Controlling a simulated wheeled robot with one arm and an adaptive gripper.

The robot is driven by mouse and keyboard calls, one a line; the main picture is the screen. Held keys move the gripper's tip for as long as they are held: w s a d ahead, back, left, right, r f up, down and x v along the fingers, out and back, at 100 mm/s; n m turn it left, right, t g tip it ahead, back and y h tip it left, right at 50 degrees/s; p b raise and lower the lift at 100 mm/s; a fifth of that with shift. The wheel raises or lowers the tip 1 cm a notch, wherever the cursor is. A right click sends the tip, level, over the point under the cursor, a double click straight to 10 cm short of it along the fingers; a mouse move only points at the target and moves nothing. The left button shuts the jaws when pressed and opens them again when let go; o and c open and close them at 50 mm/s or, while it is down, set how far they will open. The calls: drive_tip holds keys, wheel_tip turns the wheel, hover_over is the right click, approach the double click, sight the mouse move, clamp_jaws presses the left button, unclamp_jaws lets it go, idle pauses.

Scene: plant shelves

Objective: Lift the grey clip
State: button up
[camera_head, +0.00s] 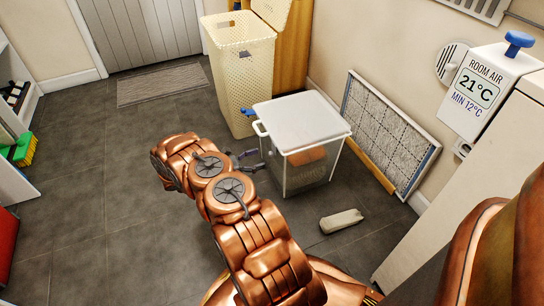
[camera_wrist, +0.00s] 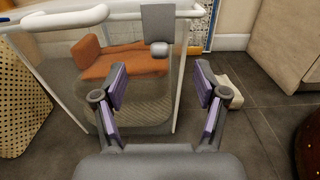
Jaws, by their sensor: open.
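The grey clip (camera_wrist: 158,24) shows in the wrist view as a flat grey plate with a rounded lower end. It sits at the front rail of a clear-walled bin with a white frame (camera_wrist: 187,58). My gripper (camera_wrist: 160,80) is open and empty, its two purple-padded fingers spread below the clip and to either side of it in the picture. In the head view my gripper (camera_head: 247,161) is at the left side of the white-lidded bin (camera_head: 300,118). I cannot make out the grey clip in the head view.
Orange-brown items (camera_wrist: 108,60) lie inside the bin. A cream perforated hamper (camera_head: 238,80) stands behind it, and a framed filter panel (camera_head: 385,130) leans on the wall to the right. A pale bundle (camera_head: 341,220) lies on the floor.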

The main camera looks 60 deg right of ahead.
sight(272, 152)
drive_tip(key=b+x, duration=0.1)
drive_tip(key=x, duration=0.5)
drive_tip(key=shift+s+d+b, duration=0.15)
drive_tip(key=shift+d+b, duration=0.05)
drive_tip(key=shift+b, duration=0.2)
drive_tip(key=shift+r, duration=0.1)
drive_tip(key=c, duration=1.2)
